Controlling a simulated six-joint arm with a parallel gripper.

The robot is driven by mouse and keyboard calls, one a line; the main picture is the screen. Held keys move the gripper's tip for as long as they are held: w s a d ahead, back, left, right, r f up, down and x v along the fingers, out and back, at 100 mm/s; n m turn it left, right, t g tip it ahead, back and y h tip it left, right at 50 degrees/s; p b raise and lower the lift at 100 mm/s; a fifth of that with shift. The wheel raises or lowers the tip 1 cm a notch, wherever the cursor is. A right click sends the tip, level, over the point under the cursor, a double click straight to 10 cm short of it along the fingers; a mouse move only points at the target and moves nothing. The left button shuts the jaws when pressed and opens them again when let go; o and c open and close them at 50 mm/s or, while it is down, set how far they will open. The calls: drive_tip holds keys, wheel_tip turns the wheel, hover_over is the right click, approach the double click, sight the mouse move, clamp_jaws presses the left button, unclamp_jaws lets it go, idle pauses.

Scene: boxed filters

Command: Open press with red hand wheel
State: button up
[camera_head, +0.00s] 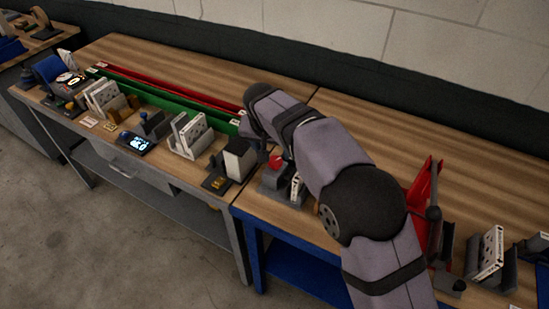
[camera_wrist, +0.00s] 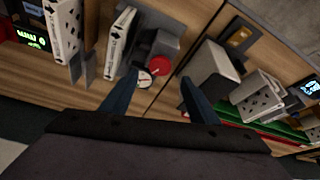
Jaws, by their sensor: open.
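In the head view the red wheel (camera_head: 275,161) shows at the left edge of my arm, and part of the press is hidden. My gripper (camera_wrist: 160,77) is open, its two dark blue fingers spread apart in the wrist view. The wheel appears between the fingertips in that picture, and nothing is held. I cannot tell how far the fingertips are from the wheel. A white patterned filter (camera_wrist: 120,42) stands upright beside the press.
Racks of white filters (camera_head: 188,133) and a green rail (camera_head: 170,97) lie farther left. A red stand (camera_head: 428,205) and another filter rack (camera_head: 488,255) are at right. The rear tabletop is clear.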

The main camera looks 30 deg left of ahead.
sight(275, 161)
drive_tip(key=shift+p+x, duration=1.45)
drive_tip(key=shift+x, duration=2.05)
drive_tip(key=c, duration=1)
drive_tip(key=shift+c, duration=0.2)
drive_tip(key=shift+d+n+y+b, duration=0.1)
drive_tip(key=shift+n+y+b, duration=0.4)
drive_tip(key=shift+n, duration=1.1)
drive_tip(key=o, duration=1)
